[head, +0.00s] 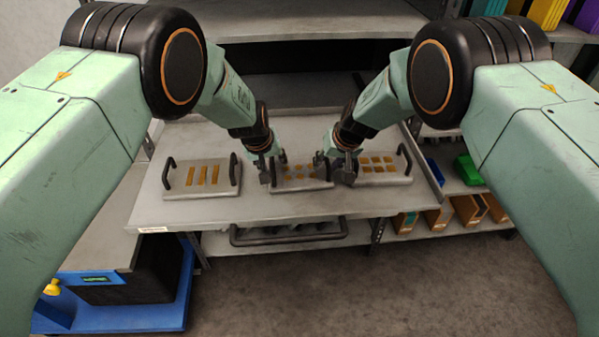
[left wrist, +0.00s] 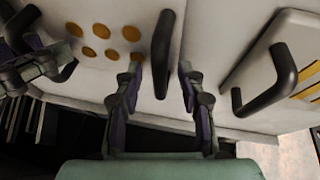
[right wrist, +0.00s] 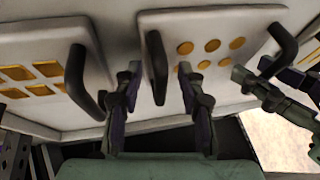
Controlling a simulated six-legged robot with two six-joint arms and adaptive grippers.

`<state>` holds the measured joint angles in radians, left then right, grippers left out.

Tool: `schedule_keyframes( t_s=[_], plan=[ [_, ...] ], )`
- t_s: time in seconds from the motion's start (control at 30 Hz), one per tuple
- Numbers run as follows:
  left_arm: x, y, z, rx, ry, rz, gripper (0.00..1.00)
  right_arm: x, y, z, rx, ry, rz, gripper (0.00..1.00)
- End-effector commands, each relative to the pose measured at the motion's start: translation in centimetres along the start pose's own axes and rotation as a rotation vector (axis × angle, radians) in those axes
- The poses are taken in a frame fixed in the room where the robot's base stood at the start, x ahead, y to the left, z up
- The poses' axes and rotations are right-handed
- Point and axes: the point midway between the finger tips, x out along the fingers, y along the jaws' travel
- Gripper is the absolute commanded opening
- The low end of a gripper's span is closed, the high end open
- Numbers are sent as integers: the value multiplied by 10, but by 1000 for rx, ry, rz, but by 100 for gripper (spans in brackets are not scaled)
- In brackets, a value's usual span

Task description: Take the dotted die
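The dotted die (head: 300,186) is a pale plate with round gold dots and a black handle at each end. It lies in the middle of the table, between two other dies. My left gripper (head: 274,172) is at its left handle, which shows in the left wrist view (left wrist: 163,55) between the spread fingers, with gaps on both sides. My right gripper (head: 338,167) is at its right handle, which in the right wrist view (right wrist: 156,68) stands between spread fingers. Both grippers are open and hold nothing. The arms partly hide the handles in the head view.
A die with gold bars (head: 203,192) lies to the left, and a die with gold squares (head: 385,181) lies close on the right. Their inner handles are near my grippers. Bare table (head: 165,214) is free along the front. Shelves stand behind and below.

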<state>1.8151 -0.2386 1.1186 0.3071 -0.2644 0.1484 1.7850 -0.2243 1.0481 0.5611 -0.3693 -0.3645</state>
Motion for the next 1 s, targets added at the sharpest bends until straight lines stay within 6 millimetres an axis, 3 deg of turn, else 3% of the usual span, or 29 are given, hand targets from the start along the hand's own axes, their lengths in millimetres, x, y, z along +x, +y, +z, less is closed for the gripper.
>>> schedule_keyframes(
  t_s=[0.07,0.5,1.0],
  plan=[
    [0,0,0,0,0,0,38,0,0,0,0,0,0,38],
    [0,0,0,0,0,0,0,0,0,0,0,0,0,0],
    [0,0,0,0,0,0,0,0,0,0,1,0,0,0]
  ],
)
